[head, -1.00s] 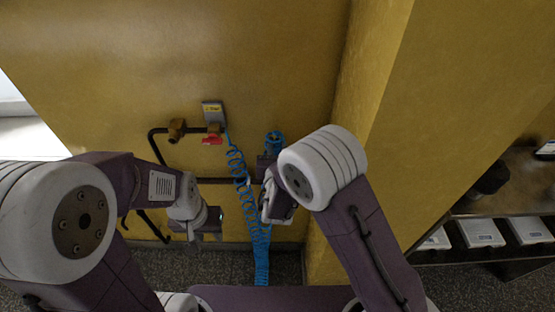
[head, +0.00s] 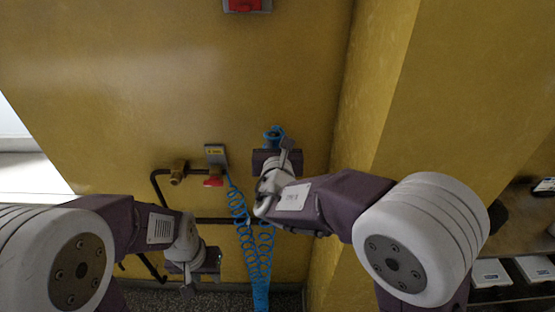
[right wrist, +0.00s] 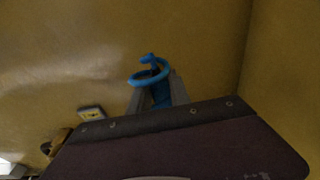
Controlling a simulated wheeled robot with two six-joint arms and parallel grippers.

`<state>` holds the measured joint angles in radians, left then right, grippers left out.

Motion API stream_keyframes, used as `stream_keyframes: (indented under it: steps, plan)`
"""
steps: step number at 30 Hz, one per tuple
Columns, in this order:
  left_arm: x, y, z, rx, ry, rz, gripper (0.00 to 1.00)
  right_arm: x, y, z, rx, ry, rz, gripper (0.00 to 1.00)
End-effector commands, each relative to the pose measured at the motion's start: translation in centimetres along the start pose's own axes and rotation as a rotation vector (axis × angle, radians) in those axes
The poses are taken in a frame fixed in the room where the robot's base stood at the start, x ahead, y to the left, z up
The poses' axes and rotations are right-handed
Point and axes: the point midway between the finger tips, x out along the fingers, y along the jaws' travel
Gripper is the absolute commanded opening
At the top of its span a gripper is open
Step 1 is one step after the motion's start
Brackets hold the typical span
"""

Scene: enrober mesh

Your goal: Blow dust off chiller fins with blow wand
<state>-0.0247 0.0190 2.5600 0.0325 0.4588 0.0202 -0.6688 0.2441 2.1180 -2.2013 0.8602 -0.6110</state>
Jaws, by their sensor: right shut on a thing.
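The blue blow wand (head: 272,136) is at the yellow wall, with a coiled blue hose (head: 262,245) hanging below it. My right gripper (head: 282,154) is at the wand. In the right wrist view the blue wand (right wrist: 158,92) sits between my two grey fingers, which are shut on it, with a blue loop around its upper part. My left gripper (head: 189,278) hangs low at the left, away from the wand; its finger gap does not show clearly. No chiller fins can be made out.
A dark pipe with a brass fitting (head: 178,171), a red valve handle (head: 213,182) and a small yellow-labelled grey box (head: 216,155) are on the wall left of the wand. A red-fronted box (head: 246,5) is above. A wall corner and shelf (head: 515,235) stand right.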

Motion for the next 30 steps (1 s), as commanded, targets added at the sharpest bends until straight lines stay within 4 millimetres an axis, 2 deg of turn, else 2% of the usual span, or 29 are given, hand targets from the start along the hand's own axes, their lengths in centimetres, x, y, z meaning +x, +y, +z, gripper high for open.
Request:
stream_keyframes:
  steps: [1,3,9,12,15,22,30]
  plan:
    - [-0.5,0.0,-0.1,0.000,0.000,0.000,0.36,-0.2,0.0,1.7,0.005,-0.006,0.000,0.00]
    - [-0.8,0.0,-0.1,0.000,0.000,0.000,0.36,-0.5,0.0,3.4,0.005,-0.006,0.001,0.00]
    - [-1.9,0.0,-0.2,0.000,0.000,0.000,0.36,-1.2,0.0,7.8,0.004,-0.004,0.000,0.00]
    - [-2.3,0.0,-0.2,0.000,0.000,0.000,0.36,-1.4,0.0,9.4,0.003,-0.003,-0.001,0.00]
    - [-2.5,0.1,-0.3,0.000,0.000,0.000,0.36,-1.6,0.0,10.4,0.001,-0.003,-0.001,0.00]
    - [-2.8,0.1,-0.3,0.000,0.000,0.000,0.36,-1.7,0.0,11.1,0.000,-0.001,-0.001,0.00]
    - [-5.9,0.1,-0.6,0.000,0.000,0.000,0.36,-2.2,0.0,14.7,0.000,-0.002,-0.001,0.00]
